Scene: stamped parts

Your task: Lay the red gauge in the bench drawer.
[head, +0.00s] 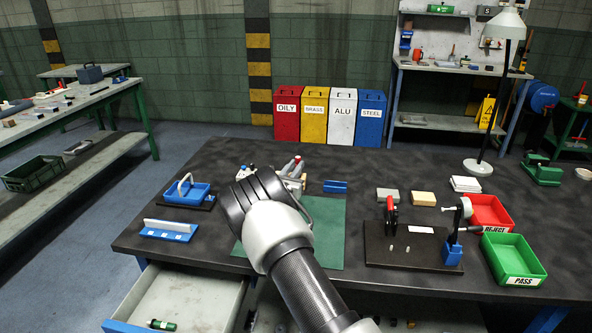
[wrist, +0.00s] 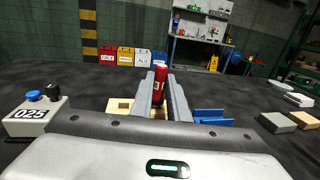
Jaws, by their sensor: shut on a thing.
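A red cylindrical gauge with a pale marking (wrist: 160,84) stands between the two grey fingers of my gripper (wrist: 163,88) in the wrist view. My gripper is shut on it. In the head view my gripper (head: 292,170) is mostly behind my own wrist, above the far part of the green mat (head: 330,225), and the gauge is hard to make out. A pale wooden block (wrist: 122,106) shows beneath the fingers.
A grey box marked 025 (wrist: 32,116) stands left of my gripper. On the right are a dark fixture board (head: 405,247), a red REJECT bin (head: 488,212) and a green PASS bin (head: 513,260).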

